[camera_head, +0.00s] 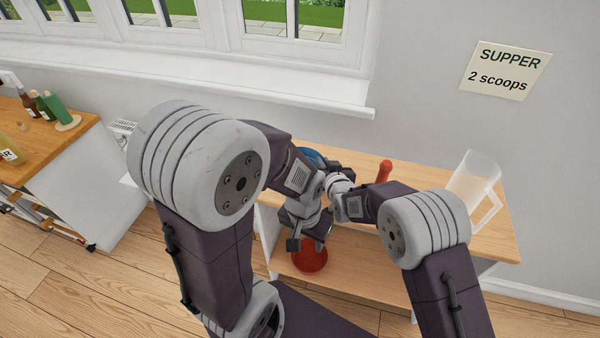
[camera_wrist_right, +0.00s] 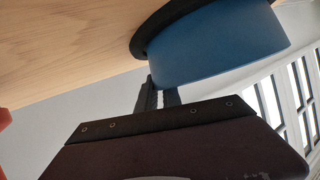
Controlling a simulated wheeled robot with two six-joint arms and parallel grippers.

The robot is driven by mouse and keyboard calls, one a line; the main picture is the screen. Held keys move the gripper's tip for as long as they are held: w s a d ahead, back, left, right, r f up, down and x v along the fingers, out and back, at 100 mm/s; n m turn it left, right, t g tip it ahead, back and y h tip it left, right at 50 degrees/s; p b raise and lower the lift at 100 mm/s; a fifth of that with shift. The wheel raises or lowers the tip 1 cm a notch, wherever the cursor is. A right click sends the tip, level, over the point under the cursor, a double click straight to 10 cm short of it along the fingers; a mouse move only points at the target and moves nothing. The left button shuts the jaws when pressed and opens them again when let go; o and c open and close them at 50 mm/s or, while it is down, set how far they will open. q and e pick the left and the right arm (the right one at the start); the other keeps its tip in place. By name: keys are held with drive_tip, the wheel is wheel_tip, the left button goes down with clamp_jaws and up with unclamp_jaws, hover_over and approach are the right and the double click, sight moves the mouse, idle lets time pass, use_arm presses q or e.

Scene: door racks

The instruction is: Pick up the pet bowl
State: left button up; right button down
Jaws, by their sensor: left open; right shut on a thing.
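The blue pet bowl (camera_wrist_right: 215,50) has a black band and fills the upper right of the right wrist view. In the head view only a small blue part (camera_head: 312,157) shows behind my arms, at the left of the wooden top. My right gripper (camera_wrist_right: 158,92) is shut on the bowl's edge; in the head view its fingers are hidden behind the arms. My left gripper (camera_head: 310,240) is open and empty, fingers downward, above a red round object (camera_head: 309,257) on the lower shelf.
A red upright object (camera_head: 384,171) and a clear jug (camera_head: 474,180) stand on the wooden top (camera_head: 422,180). A side counter (camera_head: 40,150) with bottles is at the left. A "SUPPER 2 scoops" note (camera_head: 506,70) is on the wall. Wooden floor lies open at lower left.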

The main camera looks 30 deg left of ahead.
idle(0.3)
wheel_tip(320, 180, up, 18)
drive_tip(key=p, duration=0.3)
idle(0.5)
idle(0.5)
